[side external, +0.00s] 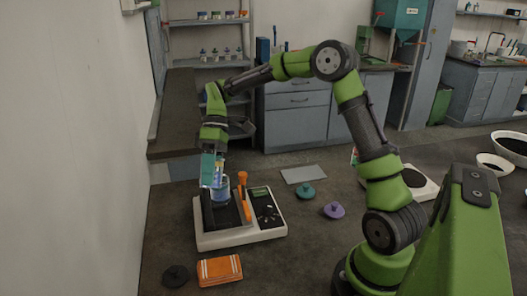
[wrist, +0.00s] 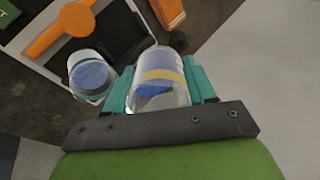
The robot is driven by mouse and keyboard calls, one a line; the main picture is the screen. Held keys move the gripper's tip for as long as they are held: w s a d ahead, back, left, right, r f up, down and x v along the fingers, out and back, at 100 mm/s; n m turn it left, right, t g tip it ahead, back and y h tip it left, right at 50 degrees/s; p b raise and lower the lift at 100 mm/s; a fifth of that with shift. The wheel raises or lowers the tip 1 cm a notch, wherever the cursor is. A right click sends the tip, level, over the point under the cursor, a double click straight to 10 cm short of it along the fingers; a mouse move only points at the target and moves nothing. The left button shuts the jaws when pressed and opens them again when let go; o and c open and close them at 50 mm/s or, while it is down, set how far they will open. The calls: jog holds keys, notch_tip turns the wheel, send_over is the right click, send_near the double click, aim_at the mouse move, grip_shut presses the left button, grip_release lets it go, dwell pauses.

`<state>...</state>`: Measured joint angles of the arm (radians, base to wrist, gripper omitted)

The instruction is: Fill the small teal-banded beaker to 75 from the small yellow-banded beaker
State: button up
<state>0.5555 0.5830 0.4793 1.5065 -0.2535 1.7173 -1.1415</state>
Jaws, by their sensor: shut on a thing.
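My gripper (wrist: 157,75) is shut on the small yellow-banded beaker (wrist: 156,62), a clear beaker with blue contents, seen between the teal fingers in the wrist view. In the side view my gripper (side external: 211,168) is low over the shaker, and the held beaker is hard to make out there. A second clear beaker (wrist: 90,72) with blue contents stands just left of the held one in the wrist view; a teal tint near its base suggests the teal-banded beaker. It also shows below my gripper in the side view (side external: 221,191). Its fill mark is unreadable.
The white shaker base (side external: 240,238) has dark uprights, an orange clamp (side external: 242,192) and a control panel. A teal lid (side external: 304,192), a purple lid (side external: 334,210), a black lid (side external: 175,276) and an orange cloth (side external: 219,269) lie around it. A wall stands at left.

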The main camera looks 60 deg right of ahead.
jog(key=shift+w+d+r+y, duration=0.15)
jog(key=shift+d+r+y, duration=0.05)
jog(key=shift+r+y, duration=0.1)
jog(key=shift+f+y, duration=0.15)
jog(key=shift+y, duration=0.15)
jog(key=shift+d+f+g+y, duration=0.1)
jog(key=shift+f+g+y, duration=0.2)
jog(key=shift+g+y, duration=0.1)
dwell(0.8)
jog(key=shift+r+g+y, duration=0.3)
jog(key=shift+r+y, duration=0.05)
jog(key=shift+y, duration=0.45)
dwell(1.7)
jog(key=shift+f+g+y, duration=0.4)
jog(key=shift+y, duration=0.4)
dwell(1.7)
jog(key=shift+r, duration=0.1)
dwell(0.8)
jog(key=shift+r+t+h, duration=0.4)
jog(key=shift+r+h, duration=0.1)
jog(key=shift+h, duration=0.3)
jog(key=shift+f+t+h, duration=0.3)
jog(key=shift+f+h, duration=0.2)
jog(key=shift+h, duration=0.2)
